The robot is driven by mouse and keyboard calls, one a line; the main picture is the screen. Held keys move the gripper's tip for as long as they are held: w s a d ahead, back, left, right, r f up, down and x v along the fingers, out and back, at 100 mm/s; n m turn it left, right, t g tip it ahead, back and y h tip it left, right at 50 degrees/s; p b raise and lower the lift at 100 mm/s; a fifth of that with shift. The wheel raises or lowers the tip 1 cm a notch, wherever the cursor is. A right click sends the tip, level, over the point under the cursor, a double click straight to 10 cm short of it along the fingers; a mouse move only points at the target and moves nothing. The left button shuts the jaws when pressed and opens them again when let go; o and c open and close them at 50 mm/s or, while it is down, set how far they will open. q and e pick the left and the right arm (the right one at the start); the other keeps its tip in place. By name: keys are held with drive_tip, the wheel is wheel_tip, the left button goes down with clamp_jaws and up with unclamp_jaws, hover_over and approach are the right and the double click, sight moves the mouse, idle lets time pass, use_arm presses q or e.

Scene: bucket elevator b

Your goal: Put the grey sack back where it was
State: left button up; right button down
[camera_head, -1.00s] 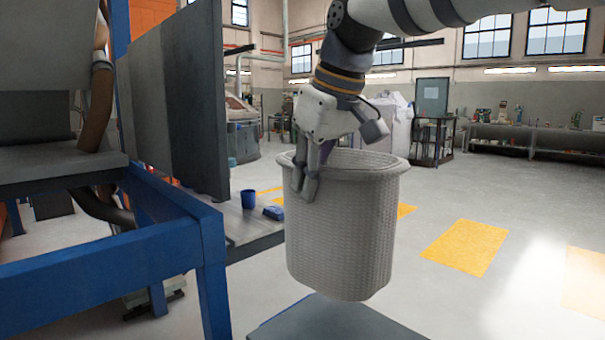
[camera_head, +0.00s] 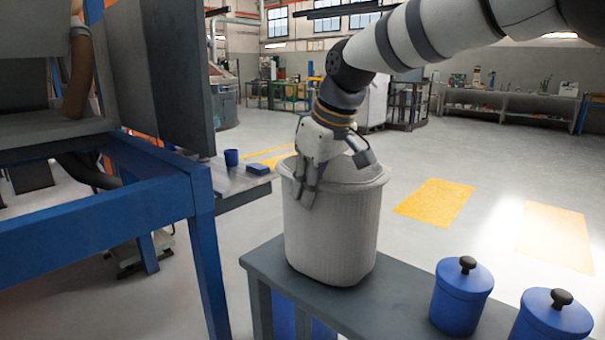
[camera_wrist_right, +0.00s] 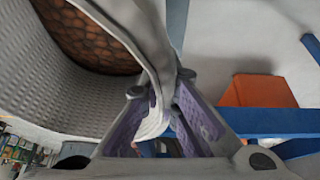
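The grey sack (camera_head: 335,235) is a tall woven container with a thick rim, upright over the left part of a dark grey table (camera_head: 395,310). Its base appears at the tabletop; I cannot tell if it rests there or hangs just above. My right gripper (camera_head: 308,190) is shut on the near left rim, one finger outside the wall. In the right wrist view, the sack wall (camera_wrist_right: 40,85) passes between the fingers (camera_wrist_right: 168,112), and brown lumpy contents (camera_wrist_right: 95,35) show inside. My left gripper is not in view.
Two blue lidded jars (camera_head: 462,298) (camera_head: 552,318) stand on the table right of the sack. A blue-framed machine (camera_head: 100,215) is close on the left. A side shelf holds a blue cup (camera_head: 231,157) and a small blue box (camera_head: 258,168). Open floor lies behind.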

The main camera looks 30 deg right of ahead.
drive_tip(key=shift+w+a, duration=0.15)
drive_tip(key=shift+w, duration=0.1)
drive_tip(key=c, duration=2.2)
unclamp_jaws()
drive_tip(key=shift+f, duration=0.25)
drive_tip(key=shift+c, duration=0.2)
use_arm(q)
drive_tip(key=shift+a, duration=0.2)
use_arm(e)
drive_tip(key=o, duration=0.4)
drive_tip(key=shift+s, duration=0.15)
drive_tip(key=shift+o, duration=0.2)
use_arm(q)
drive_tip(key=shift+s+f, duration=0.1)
use_arm(e)
drive_tip(key=v, duration=1.2)
